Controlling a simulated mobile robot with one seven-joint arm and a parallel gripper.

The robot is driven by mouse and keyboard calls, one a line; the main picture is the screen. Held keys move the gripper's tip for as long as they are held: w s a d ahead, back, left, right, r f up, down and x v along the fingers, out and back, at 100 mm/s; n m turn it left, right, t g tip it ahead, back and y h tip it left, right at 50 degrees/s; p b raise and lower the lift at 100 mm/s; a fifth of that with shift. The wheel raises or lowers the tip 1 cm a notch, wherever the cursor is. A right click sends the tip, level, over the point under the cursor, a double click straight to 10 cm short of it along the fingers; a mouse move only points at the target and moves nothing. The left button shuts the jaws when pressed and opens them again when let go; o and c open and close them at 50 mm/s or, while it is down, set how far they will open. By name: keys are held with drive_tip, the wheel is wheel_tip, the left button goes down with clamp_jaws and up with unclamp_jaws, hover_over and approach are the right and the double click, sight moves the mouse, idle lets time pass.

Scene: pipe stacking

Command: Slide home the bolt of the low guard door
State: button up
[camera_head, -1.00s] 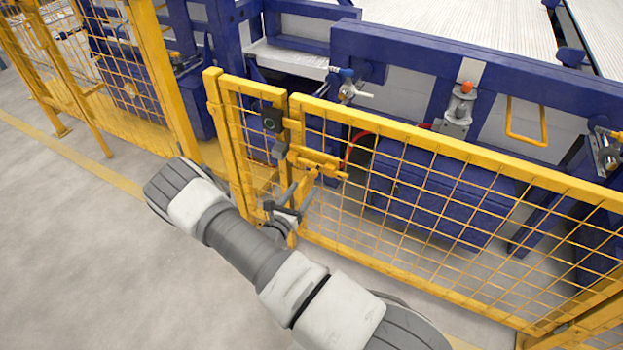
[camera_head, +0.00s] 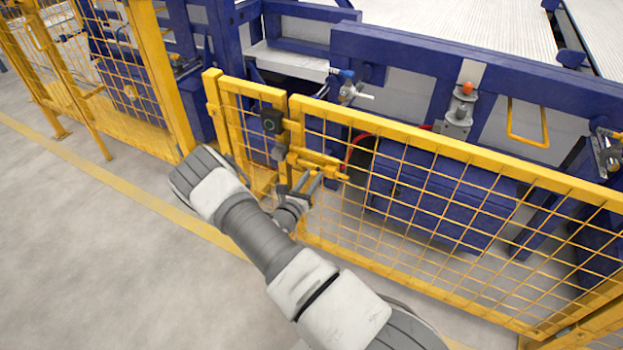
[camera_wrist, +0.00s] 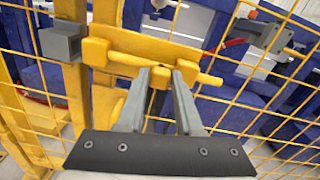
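In the wrist view the bolt's rod (camera_wrist: 212,79) sticks out to the right of the plate. A grey block-shaped keeper (camera_wrist: 62,42) sits just left of the plate. My gripper (camera_wrist: 167,76) is at the bolt, fingers apart, with a small yellow knob (camera_wrist: 158,78) between the tips. Contact with the knob is unclear. In the head view my gripper (camera_head: 303,182) is just below the plate.
Blue machine frames (camera_head: 440,190) stand behind the mesh. A taller yellow fence (camera_head: 120,80) stands at the left. Open grey floor (camera_head: 90,250) lies in front of the door.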

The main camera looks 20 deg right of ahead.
clamp_jaws()
idle(1.0)
